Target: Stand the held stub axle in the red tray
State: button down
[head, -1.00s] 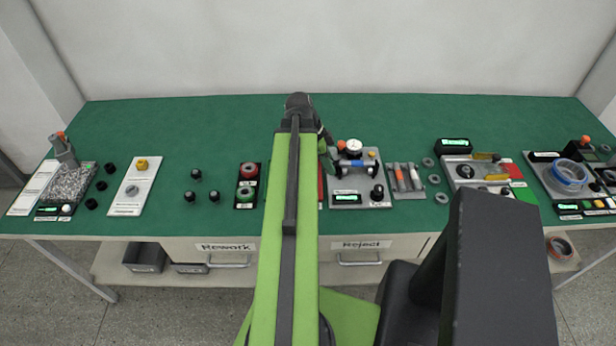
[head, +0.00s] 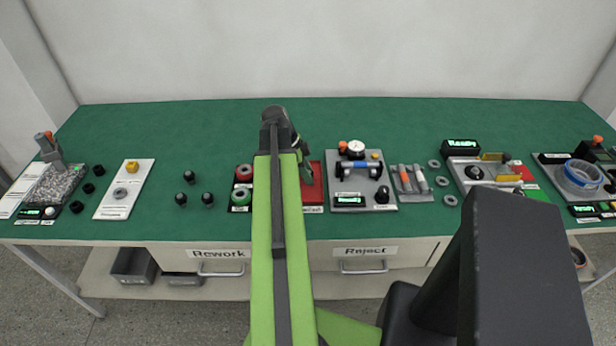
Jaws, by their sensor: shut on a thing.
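The red tray (head: 313,188) lies flat on the green bench top just right of my arm. Its left part is hidden behind my arm. My gripper (head: 304,160) is a small dark shape at the far end of my arm, above the bench near the tray's back left part. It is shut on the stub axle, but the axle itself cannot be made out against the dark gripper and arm. Whether anything touches the tray cannot be told.
A grey gauge fixture (head: 347,200) stands close on the tray's right. Several small dark knobbed parts (head: 190,177) stand further left. The bench behind the tray is clear.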

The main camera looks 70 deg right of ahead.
jog(key=shift+f, duration=0.15)
jog(key=c, duration=1.1)
grip_release()
jog(key=shift+o, duration=0.2)
jog(key=shift+w+r+p, duration=0.1)
jog(key=shift+r+p, duration=0.35)
jog(key=shift+r, duration=0.2)
jog(key=p+v, duration=1)
jog(key=v, duration=0.1)
jog(key=shift+w+a, duration=0.1)
